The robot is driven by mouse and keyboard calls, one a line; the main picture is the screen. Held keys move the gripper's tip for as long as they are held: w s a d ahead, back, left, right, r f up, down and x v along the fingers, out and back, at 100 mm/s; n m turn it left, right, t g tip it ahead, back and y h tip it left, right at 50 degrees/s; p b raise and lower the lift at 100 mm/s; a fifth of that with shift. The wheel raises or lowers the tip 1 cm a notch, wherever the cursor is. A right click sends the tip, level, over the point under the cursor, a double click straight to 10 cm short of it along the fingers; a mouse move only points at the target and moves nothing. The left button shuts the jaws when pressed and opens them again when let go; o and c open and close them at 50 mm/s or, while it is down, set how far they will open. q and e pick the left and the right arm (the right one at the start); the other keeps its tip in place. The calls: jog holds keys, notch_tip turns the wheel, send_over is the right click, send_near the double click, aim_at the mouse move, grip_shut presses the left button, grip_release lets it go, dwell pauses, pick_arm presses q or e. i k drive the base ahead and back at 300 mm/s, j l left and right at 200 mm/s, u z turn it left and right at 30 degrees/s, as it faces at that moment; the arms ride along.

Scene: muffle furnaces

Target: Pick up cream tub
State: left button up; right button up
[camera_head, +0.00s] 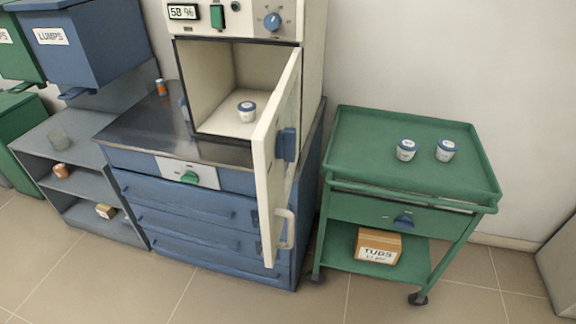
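Three small white tubs with blue lids are in the head view. One tub (247,111) stands upright on the floor of the open furnace chamber (217,119). Two more, a left tub (406,150) and a right tub (445,151), stand upright and apart on the top of the green cart (361,171). The tubs carry labels too small to read, so I cannot tell which is the cream tub. Neither of my grippers is in view.
The furnace door (277,160) stands open, jutting forward between chamber and cart. A TUBS box (377,246) sits on the cart's lower shelf. An orange container (161,87) stands on the blue cabinet's metal top (146,133). Grey shelves and a LUMPS bin (88,45) are left.

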aim_at(247, 109)
jog(key=z, duration=0.25)
jog(key=i+j+z, duration=0.1)
jog(key=j+z, duration=0.3)
jog(key=i+j+z, duration=0.1)
jog(key=j+z, duration=0.15)
jog(key=z, duration=0.15)
jog(key=j+z, duration=0.4)
